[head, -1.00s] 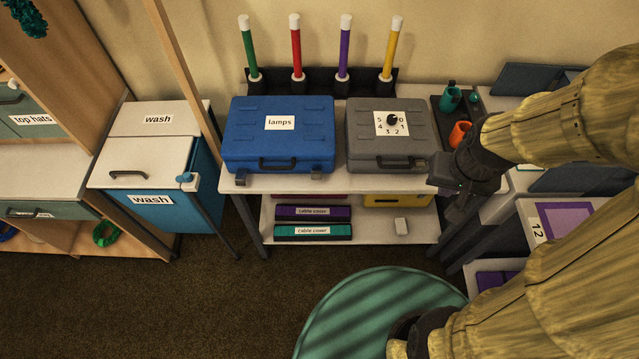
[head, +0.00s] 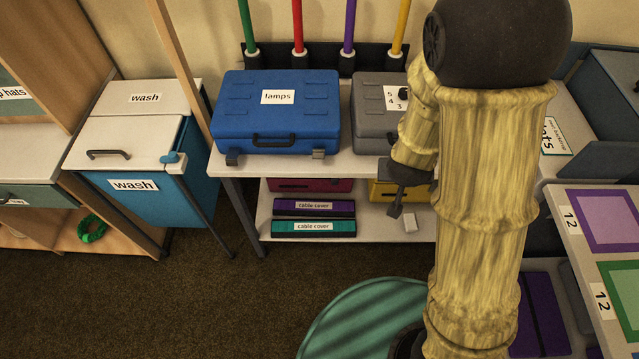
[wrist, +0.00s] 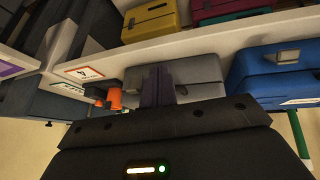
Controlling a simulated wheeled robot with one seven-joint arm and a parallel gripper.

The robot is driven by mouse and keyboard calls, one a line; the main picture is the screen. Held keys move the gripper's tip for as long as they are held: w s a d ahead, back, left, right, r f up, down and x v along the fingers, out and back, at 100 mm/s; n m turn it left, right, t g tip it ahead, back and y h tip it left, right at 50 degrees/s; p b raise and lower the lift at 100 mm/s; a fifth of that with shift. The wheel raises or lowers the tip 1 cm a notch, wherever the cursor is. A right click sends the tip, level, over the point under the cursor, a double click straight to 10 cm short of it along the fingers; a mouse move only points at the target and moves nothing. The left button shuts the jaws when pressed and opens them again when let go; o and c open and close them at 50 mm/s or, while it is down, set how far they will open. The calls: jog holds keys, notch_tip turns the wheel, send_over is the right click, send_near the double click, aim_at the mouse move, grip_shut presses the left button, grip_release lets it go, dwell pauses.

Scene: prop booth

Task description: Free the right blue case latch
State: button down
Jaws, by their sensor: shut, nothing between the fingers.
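The blue case (head: 275,112), labelled "lamps", lies closed on the table. Its right latch (head: 319,154) is a small grey piece at the lower front edge. Its left latch (head: 232,159) looks darker. I cannot tell how either latch is set. My gripper (head: 395,210) is shut and empty, right of the blue case and below the tabletop level, apart from the latch.
The grey case (head: 375,105), with a number dial, stands right of the blue case, partly hidden by my arm. The tabletop edge (head: 285,168) runs below both cases. The lower shelf (head: 370,222) holds cable cover boxes (head: 313,207). A white-lidded wash bin (head: 130,140) stands left.

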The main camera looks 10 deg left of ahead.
jog(key=w+a+f+n+t+h+b, duration=0.25)
jog(key=f+t+b, duration=0.25)
jog(key=f+b, duration=0.35)
jog(key=w+a+f+n+t+h+b, duration=0.1)
jog(key=a+f+n+t+b, duration=0.3)
jog(key=f+b, duration=0.5)
jog(key=s+a+f+n+t+y+b, duration=0.2)
jog(key=s+a+n+t+y+b, duration=0.8)
jog(key=a+n+b, duration=0.1)
jog(key=shift+s+a+f+n+y, duration=0.35)
jog(key=shift+a+n, duration=0.1)
jog(key=shift+n, duration=0.4)
jog(key=shift+r, duration=0.1)
send_near(319, 154)
jog(key=x, duration=0.5)
jog(key=shift+w+a+b, duration=0.15)
jog(key=shift+w+b, duration=0.15)
jog(key=shift+w, duration=0.05)
